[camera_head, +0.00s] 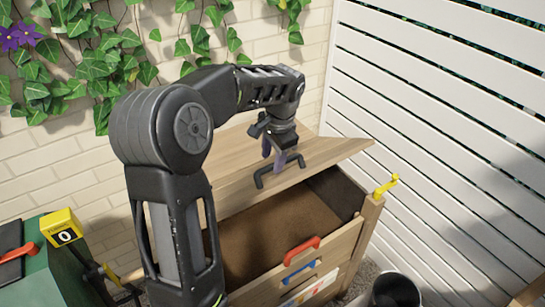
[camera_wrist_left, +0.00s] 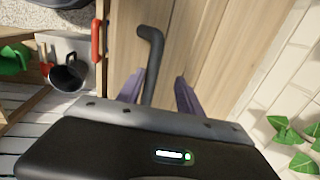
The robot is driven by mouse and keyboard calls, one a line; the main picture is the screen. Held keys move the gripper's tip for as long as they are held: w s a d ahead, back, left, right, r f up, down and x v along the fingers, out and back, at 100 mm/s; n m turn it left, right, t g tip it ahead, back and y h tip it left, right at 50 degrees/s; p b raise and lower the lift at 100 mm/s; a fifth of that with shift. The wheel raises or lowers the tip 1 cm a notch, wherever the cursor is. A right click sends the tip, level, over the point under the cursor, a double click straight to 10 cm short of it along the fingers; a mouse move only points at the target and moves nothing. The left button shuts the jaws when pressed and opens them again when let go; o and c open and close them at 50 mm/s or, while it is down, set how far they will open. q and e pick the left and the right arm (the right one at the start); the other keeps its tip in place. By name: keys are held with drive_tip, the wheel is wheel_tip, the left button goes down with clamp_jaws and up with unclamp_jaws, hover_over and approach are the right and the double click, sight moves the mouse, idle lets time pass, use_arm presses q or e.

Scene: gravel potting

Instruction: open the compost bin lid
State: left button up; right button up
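The compost bin (camera_head: 345,250) is a wooden box against the brick wall. Its wooden lid (camera_head: 225,165) is partly raised, and brown compost (camera_head: 270,235) shows through the gap below its front edge. A black handle (camera_head: 260,181) sits near the lid's front edge. My left gripper (camera_head: 275,165) is at this handle. In the left wrist view, its two purple fingers (camera_wrist_left: 158,92) are apart, with the handle bar (camera_wrist_left: 150,60) between them and closer to the left finger. Whether the bar touches that finger is unclear. My right gripper is not in view.
A red handle (camera_head: 302,250) and a blue handle (camera_head: 300,273) are on the bin's front. A yellow hook (camera_head: 385,186) stands at its right corner. A dark bucket (camera_head: 395,290) is at lower right. A yellow box (camera_head: 62,227) is at left. A white slatted fence (camera_head: 440,130) borders the right.

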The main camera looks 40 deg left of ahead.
use_arm(q)
drive_tip(key=shift+a+r+p, duration=0.15)
drive_tip(key=shift+r+p, duration=0.3)
drive_tip(key=shift+r, duration=0.05)
wheel_tip(320, 180, up, 7)
drive_tip(key=a+p, duration=0.3)
drive_tip(key=p, duration=0.4)
drive_tip(key=shift+w+r, duration=0.2)
drive_tip(key=shift+w, duration=0.25)
